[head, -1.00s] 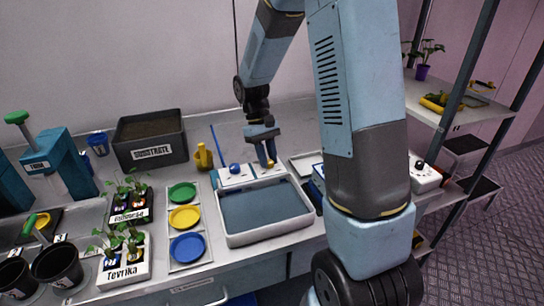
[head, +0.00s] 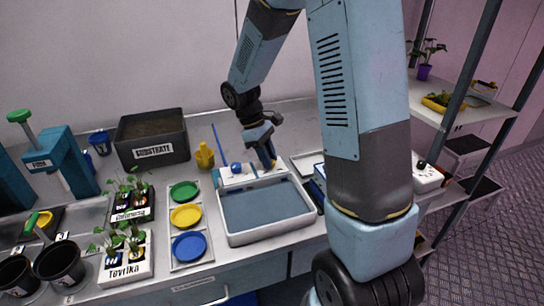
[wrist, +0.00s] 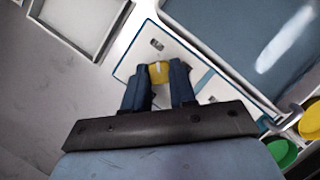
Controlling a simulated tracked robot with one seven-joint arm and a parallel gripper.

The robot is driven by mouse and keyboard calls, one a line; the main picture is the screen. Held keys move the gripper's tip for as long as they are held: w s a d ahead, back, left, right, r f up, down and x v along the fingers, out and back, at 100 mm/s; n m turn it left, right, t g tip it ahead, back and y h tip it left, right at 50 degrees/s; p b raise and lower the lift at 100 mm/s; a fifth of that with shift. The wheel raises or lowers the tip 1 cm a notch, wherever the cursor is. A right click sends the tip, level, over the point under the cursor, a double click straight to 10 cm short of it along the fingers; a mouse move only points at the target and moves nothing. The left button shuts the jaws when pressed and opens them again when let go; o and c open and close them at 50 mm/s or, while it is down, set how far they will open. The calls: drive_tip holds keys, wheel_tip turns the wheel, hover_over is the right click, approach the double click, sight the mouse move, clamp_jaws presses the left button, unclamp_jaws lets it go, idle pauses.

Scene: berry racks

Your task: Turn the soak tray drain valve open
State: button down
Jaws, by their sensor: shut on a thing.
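The soak tray (head: 228,238) is a white rectangular basin holding grey-blue liquid, on the bench in the head view. Its edge also shows at the upper right of the wrist view (wrist: 180,28). A white panel (wrist: 135,60) with a blue outline lies along the tray's far side. The yellow valve handle (wrist: 158,74) stands on this panel. My gripper (wrist: 163,70) is shut on the handle, with one dark finger on each side. In the head view my gripper (head: 270,163) is tilted over the panel and largely hides the handle. The valve's exact angle is hard to tell.
A blue knob (head: 236,168) sits on the panel, left of my gripper. Green, yellow and blue dishes (head: 186,216) stand left of the tray. A yellow object (head: 204,156) and a substrate box (head: 150,153) stand behind. Another shallow tray (head: 305,163) lies to the right.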

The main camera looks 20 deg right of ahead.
drive_tip(key=shift+s+d, duration=0.1)
drive_tip(key=c, duration=0.9)
unclamp_jaws()
drive_tip(key=shift+r, duration=0.1)
drive_tip(key=v, duration=1.3)
drive_tip(key=shift+r, duration=0.25)
drive_tip(key=s+d+r+m+t+y, duration=0.1)
drive_tip(key=s+r+m+t, duration=0.2)
drive_tip(key=s, duration=0.4)
drive_tip(key=s+d+r+m+t+y, duration=0.1)
drive_tip(key=s+d+r+m+t, duration=0.1)
drive_tip(key=s, duration=0.6)
drive_tip(key=s+d+r+m+t+y, duration=0.1)
drive_tip(key=s+d+r+m+t, duration=0.1)
drive_tip(key=s, duration=0.6)
drive_tip(key=shift+s+d+r+m+t, duration=0.1)
drive_tip(key=shift+r+m+t, duration=0.35)
drive_tip(key=shift+r+m, duration=0.1)
drive_tip(key=shift+s+d+r+m+t, duration=0.1)
drive_tip(key=shift+d+r+m+t, duration=0.05)
drive_tip(key=shift+r+m+t, duration=0.35)
